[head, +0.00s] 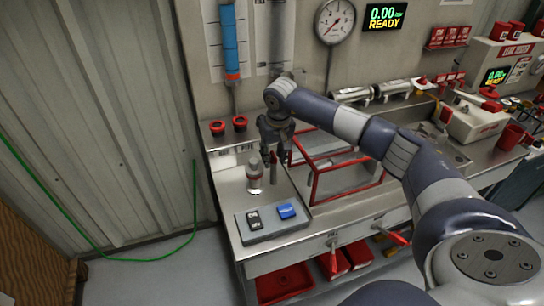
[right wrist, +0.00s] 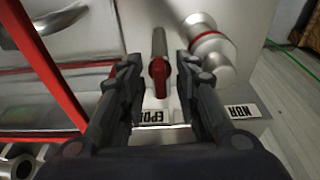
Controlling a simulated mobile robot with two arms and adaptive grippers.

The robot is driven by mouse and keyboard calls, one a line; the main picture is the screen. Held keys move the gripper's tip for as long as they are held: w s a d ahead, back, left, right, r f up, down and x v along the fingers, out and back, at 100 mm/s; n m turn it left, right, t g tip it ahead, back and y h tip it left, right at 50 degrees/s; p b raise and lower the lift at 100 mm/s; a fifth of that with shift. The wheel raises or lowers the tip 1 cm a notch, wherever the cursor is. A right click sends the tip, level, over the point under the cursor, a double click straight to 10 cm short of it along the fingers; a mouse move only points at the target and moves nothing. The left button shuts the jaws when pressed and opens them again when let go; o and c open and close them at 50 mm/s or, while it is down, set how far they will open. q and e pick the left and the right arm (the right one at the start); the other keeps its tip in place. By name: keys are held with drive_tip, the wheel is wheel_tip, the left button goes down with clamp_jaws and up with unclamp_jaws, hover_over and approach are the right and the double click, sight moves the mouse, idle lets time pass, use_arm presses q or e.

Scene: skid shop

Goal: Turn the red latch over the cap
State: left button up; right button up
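The red latch (right wrist: 159,77) shows in the right wrist view at the end of a grey metal bar (right wrist: 159,43). My right gripper (right wrist: 160,82) is open, with one finger on each side of the latch and a gap on both sides. In the head view the right gripper (head: 274,151) points down above the left end of the bench. A silver cylinder (right wrist: 208,46) with a red band stands just beside the latch; it also shows in the head view (head: 254,176). I cannot tell which part is the cap. My left gripper is not in view.
A red-framed clear box (head: 314,187) stands close to the right of the gripper. A grey tray (head: 252,234) with a black block and a blue block (head: 286,211) lies at the bench's front. Labels EPDM (right wrist: 155,117) and NBR (right wrist: 242,111) are on the bench.

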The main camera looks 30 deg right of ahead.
drive_tip(key=c, duration=0.3)
drive_tip(key=shift+f+n+b, duration=0.1)
drive_tip(key=shift+n+b, duration=0.3)
drive_tip(key=shift+n+y, duration=0.3)
drive_tip(key=shift+n, duration=0.4)
